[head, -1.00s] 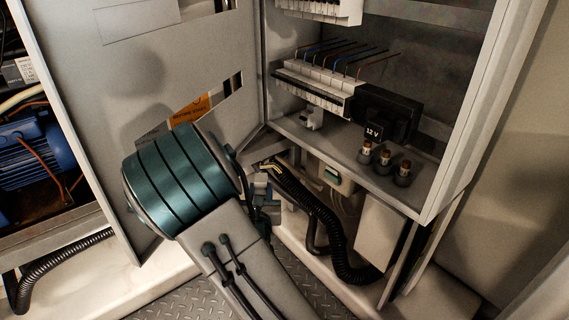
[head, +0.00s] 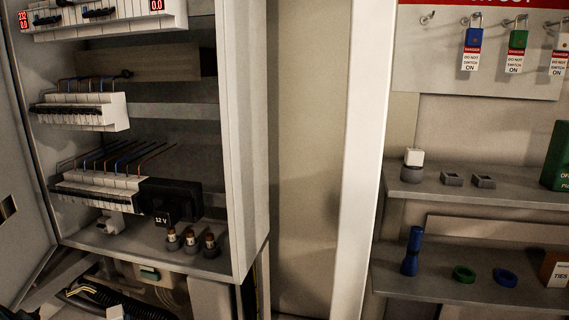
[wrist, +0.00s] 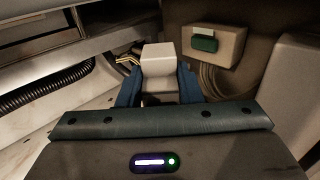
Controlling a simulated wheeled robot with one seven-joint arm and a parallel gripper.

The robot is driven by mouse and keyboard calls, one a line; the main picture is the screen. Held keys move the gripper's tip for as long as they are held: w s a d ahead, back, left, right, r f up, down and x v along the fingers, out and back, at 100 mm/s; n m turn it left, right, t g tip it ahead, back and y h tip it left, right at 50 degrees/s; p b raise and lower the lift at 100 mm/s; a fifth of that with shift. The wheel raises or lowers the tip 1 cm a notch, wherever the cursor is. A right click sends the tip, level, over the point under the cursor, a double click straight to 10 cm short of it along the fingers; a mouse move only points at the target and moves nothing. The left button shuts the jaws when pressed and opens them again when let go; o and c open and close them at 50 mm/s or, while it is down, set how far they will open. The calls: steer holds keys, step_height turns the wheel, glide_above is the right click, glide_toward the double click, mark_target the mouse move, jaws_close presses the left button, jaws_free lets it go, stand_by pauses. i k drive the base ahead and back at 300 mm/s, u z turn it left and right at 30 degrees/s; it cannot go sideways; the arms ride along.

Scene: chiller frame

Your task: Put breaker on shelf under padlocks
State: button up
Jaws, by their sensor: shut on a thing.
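In the wrist view my gripper (wrist: 158,84) is shut on a white block-shaped breaker (wrist: 159,62), held between its two blue fingers. The breaker's lower part is hidden between the fingers. In the head view, padlocks hang on a board at upper right: a blue padlock (head: 472,38), a green padlock (head: 517,40) and a pale one (head: 560,42) at the edge, with red-and-white tags. The upper shelf (head: 530,197) is below them. It bears a white cube on a grey holder (head: 412,160) and two small grey holders (head: 452,179), with free surface around them.
A lower shelf (head: 420,283) bears a blue upright item (head: 412,251), green and blue rings and a box. The open cabinet (head: 243,150) at left holds breaker rows and a 12 V unit (head: 170,200). A white post (head: 365,150) stands between cabinet and shelves.

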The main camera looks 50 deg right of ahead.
mark_target(511, 186)
steer(key=k, duration=1.2)
steer(key=z, duration=2.4)
